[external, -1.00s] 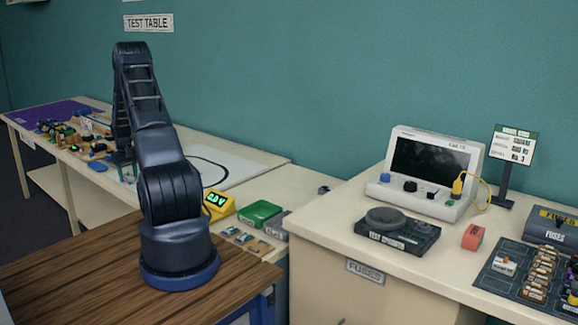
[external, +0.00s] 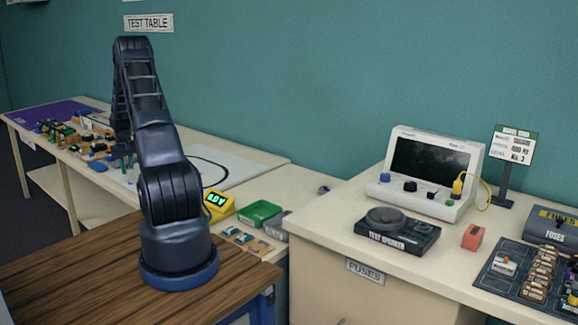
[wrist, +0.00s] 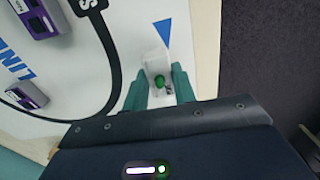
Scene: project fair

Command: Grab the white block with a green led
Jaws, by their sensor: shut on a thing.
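A small white block (wrist: 158,64) with a green LED (wrist: 159,81) on it is between my gripper's teal fingers in the wrist view. My gripper (wrist: 158,88) is shut on this block, with one finger on each side of it. I cannot tell whether the block touches the white board below. In the external view my gripper (external: 123,165) is low over the far table, partly hidden behind my arm, and the block cannot be made out there.
The white board (wrist: 85,85) bears a black line, a blue triangle (wrist: 163,32) and purple-and-grey modules (wrist: 27,95). Several small parts (external: 60,135) crowd the far table's left. A yellow meter (external: 218,205) and green tray (external: 258,214) stand nearer.

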